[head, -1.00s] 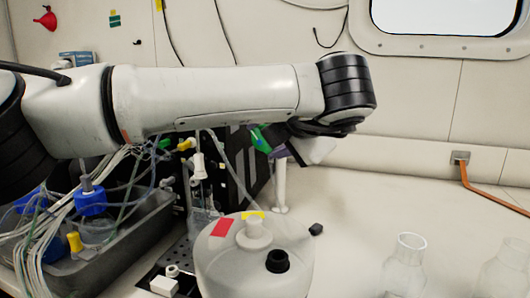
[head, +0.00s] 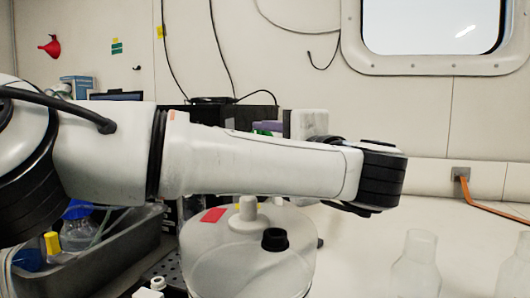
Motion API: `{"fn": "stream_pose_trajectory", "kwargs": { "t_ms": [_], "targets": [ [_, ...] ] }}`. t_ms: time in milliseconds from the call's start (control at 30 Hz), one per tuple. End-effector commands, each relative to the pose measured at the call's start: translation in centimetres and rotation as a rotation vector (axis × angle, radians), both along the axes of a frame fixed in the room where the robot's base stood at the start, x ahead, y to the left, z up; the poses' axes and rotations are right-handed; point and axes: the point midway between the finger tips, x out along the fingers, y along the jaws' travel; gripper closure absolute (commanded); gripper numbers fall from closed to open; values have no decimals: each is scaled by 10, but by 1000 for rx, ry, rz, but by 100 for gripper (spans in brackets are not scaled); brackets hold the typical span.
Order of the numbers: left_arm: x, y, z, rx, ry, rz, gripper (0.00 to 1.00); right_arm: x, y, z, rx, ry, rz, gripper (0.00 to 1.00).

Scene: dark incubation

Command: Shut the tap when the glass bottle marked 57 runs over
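My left arm (head: 250,165) crosses the head view from the left, and its black-ringed wrist (head: 380,180) hangs above the bench. The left gripper's fingers do not show. My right gripper is out of view. Two clear glass bottles stand at the lower right, one whole-necked in view (head: 415,270) and one cut by the right edge (head: 515,275). I cannot read the mark 57 on either, nor see water running over. A large translucent round vessel (head: 240,262) with a white stopper and a black cap stands below the arm. I cannot make out the tap; the arm covers much behind it.
A grey tray (head: 125,250) with bottles and tubing stands at the left. A dark box (head: 245,113) and a pale block (head: 308,125) show behind the arm. The bench right of the vessel is mostly clear.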

Motion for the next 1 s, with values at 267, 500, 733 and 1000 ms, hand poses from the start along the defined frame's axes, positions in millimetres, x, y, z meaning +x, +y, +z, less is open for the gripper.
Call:
{"fn": "stream_pose_trajectory", "kwargs": {
  "t_ms": [267,500,733,1000],
  "targets": [
    [0,-1,0,18,-4,-5,79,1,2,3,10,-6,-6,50],
    [0,-1,0,18,-4,-4,55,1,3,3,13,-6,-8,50],
    [0,-1,0,16,-4,-3,38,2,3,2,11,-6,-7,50],
    [0,0,8,13,-6,-1,38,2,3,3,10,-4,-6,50]
  ]
}}
